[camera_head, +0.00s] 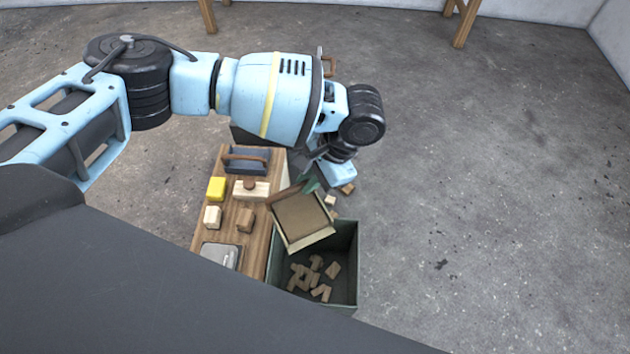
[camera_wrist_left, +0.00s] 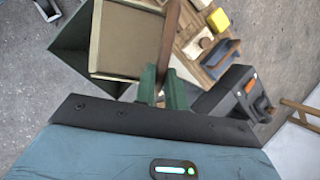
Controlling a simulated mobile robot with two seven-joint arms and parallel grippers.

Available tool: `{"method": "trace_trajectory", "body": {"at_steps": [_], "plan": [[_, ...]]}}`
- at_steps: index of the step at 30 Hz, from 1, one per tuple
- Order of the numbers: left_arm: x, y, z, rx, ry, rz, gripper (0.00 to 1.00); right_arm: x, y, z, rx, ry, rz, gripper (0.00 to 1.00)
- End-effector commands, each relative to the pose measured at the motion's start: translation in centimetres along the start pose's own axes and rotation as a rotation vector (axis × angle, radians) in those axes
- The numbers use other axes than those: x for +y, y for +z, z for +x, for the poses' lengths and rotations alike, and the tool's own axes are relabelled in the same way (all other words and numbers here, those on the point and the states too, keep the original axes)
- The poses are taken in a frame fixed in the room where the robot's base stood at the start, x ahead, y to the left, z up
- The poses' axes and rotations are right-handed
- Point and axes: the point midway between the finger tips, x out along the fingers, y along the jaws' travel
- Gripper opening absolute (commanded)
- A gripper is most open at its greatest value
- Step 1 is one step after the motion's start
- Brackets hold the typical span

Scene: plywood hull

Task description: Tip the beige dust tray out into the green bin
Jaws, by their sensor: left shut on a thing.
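The beige dust tray (camera_head: 303,219) is held over the back part of the green bin (camera_head: 346,258). Its brown inner floor faces the head camera and looks bare. My left gripper (camera_head: 310,184) is at the tray's back edge. In the left wrist view its green fingers (camera_wrist_left: 158,88) are shut on the tray's brown handle, beside the beige tray (camera_wrist_left: 127,38). The green bin (camera_wrist_left: 78,48) shows partly behind the tray there. Several wooden offcuts (camera_head: 314,275) lie on the bin's floor. The tray's exact tilt is hard to tell. My right gripper is not in view.
A wooden bench top (camera_head: 259,240) adjoins the bin on the left. It carries a yellow block (camera_head: 216,188), a knobbed pale block (camera_head: 250,189), a dark brown-handled tool (camera_head: 247,159) and smaller blocks. Small wood pieces (camera_head: 347,188) show behind the bin. The concrete floor to the right is clear.

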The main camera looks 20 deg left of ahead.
Motion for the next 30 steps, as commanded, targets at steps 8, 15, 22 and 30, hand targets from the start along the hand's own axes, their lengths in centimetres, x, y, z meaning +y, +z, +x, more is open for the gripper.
{"method": "trace_trajectory", "body": {"at_steps": [8,15,22,30], "plan": [[-0.4,-1.1,-0.2,0.019,-0.015,0.037,0.00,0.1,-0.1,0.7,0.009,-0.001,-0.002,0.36],[0.3,-1.2,0.0,0.018,-0.064,0.020,0.00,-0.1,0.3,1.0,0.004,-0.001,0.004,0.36],[2.4,-1.4,0.8,0.024,-0.237,-0.049,0.00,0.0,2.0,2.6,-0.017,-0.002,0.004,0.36],[4.3,-1.5,1.2,0.025,-0.401,-0.126,0.00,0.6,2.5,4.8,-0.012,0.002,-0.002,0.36]]}}
